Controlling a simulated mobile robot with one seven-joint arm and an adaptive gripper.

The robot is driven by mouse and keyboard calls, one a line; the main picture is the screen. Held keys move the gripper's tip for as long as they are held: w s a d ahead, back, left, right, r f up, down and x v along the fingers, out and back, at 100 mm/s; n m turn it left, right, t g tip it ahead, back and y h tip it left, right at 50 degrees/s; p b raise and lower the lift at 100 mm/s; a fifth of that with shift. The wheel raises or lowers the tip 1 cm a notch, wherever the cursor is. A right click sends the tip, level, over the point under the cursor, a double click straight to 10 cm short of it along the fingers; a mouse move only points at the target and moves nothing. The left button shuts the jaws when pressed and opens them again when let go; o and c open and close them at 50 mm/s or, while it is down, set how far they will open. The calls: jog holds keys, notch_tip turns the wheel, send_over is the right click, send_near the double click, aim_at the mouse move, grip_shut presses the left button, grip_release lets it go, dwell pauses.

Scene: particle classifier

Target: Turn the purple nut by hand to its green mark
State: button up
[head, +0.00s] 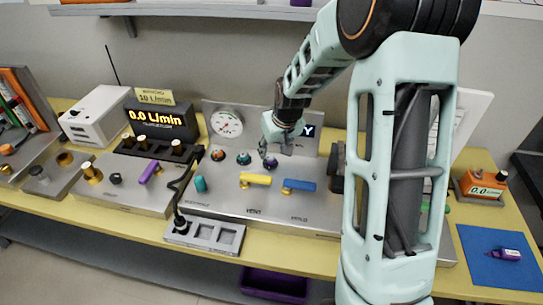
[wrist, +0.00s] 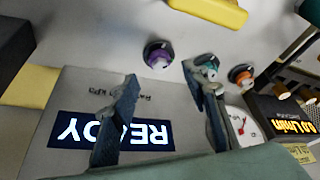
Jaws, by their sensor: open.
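The purple nut (head: 270,163) sits on the sloped grey panel, at the right end of a row of three coloured nuts. In the wrist view the purple nut (wrist: 158,58) lies just beyond and between my fingertips. I cannot make out its green mark. My gripper (head: 274,151) is above the nut in the head view and partly overlaps its surroundings. In the wrist view my gripper (wrist: 162,73) has its two fingers spread apart with nothing between them. The fingers appear apart from the nut.
A teal nut (wrist: 205,66) is close to one finger, and an orange nut (wrist: 241,76) is farther along. A yellow handle (head: 255,180) and a blue handle (head: 299,186) lie in front. A lit READY display (wrist: 70,130) and a round gauge (head: 226,123) stand behind.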

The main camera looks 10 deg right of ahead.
aim_at(270, 158)
jog(key=shift+x, duration=2.65)
grip_shut()
jog(key=m+b, duration=0.1)
jog(key=m+h+b, duration=0.1)
jog(key=shift+a+f+b, duration=0.15)
jog(key=shift+a+b, duration=0.05)
jog(key=shift+b, duration=0.2)
jog(key=shift+m+h+b, duration=0.55)
jog(key=shift+m+h, duration=0.15)
jog(key=shift+m, duration=1.4)
